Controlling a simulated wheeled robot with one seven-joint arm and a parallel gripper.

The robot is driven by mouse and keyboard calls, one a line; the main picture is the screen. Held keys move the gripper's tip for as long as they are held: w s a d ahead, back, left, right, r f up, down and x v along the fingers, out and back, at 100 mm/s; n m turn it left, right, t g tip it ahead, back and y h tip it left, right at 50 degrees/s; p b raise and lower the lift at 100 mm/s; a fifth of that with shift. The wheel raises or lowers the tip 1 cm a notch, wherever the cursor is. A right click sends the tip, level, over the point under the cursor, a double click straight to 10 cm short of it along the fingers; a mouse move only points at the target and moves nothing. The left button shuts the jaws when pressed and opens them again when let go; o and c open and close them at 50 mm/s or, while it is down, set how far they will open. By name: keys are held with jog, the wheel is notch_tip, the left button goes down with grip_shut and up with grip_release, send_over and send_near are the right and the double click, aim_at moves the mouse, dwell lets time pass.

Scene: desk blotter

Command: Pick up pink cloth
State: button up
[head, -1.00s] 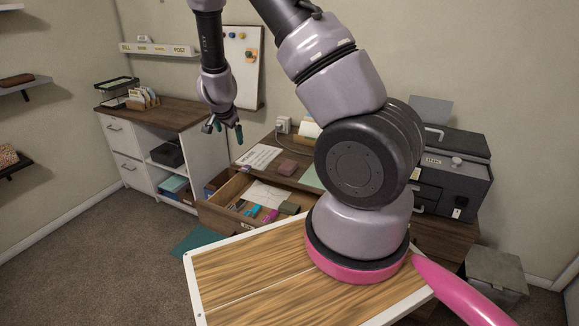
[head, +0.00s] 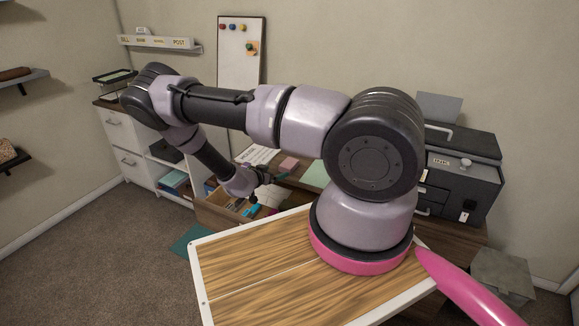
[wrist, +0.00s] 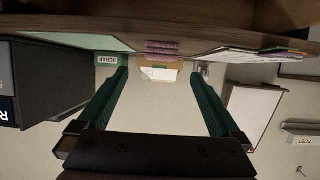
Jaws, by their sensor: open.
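The pink cloth (head: 289,163) lies folded on the desk top, beside a pale green sheet. It also shows in the wrist view as a layered pink-purple stack (wrist: 162,48), seen edge-on and upside down, ahead and between my fingers. My gripper (wrist: 159,74) is open, with two green fingers spread wide and nothing between them. In the head view my gripper (head: 267,177) hangs near the desk's front, above the open drawer, short of the cloth and apart from it.
The open drawer (head: 218,210) below my gripper holds pens and small items. A white printed sheet (head: 258,155) lies left of the cloth, the green sheet (head: 315,174) right. A dark printer (head: 460,180) stands at the right. A white cabinet (head: 123,150) stands at the left.

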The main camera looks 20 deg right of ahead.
aim_at(284, 168)
jog(key=x, duration=0.8)
jog(key=shift+w+f, duration=0.1)
jog(key=c, duration=1.3)
